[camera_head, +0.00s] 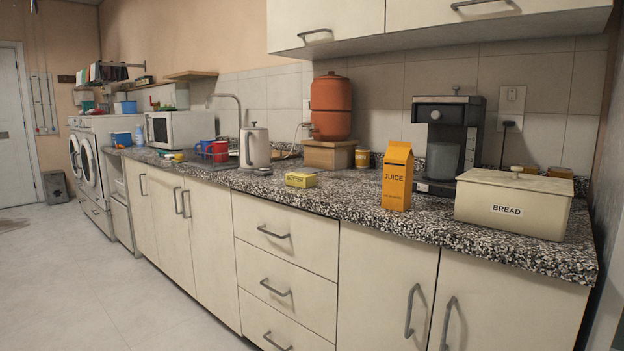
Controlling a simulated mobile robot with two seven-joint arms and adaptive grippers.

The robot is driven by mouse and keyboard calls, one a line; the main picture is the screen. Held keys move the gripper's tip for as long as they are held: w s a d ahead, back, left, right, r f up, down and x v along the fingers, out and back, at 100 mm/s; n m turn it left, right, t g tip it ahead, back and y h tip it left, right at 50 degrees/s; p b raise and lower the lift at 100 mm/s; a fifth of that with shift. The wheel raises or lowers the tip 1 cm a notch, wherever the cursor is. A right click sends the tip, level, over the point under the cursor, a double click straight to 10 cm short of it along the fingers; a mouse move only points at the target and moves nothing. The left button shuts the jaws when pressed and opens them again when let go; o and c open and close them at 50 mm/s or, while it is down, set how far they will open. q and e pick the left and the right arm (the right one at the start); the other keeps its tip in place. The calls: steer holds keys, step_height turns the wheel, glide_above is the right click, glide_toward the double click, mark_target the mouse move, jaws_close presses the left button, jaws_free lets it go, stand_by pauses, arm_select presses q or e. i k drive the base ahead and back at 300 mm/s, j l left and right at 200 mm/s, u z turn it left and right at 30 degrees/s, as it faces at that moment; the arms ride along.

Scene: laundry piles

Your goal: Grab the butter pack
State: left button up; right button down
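A small yellow pack (300,180), which looks like the butter pack, lies flat on the speckled granite counter (340,199). Neither of my grippers shows in the head view.
An orange juice carton (396,178) stands right of the pack, with a cream bread box (514,205) and a coffee machine (446,140) beyond. A white kettle (255,148) stands to its left, and a clay water dispenser (331,106) behind. The floor (110,275) in front is open.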

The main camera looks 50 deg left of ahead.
mark_target(300, 179)
steer(key=j+z, duration=0.15)
steer(key=j, duration=0.4)
steer(key=k+j+z, duration=0.15)
steer(key=j, duration=0.4)
steer(key=k+j, duration=0.1)
steer(key=j, duration=0.65)
steer(key=k+j, duration=0.15)
steer(key=j, duration=0.25)
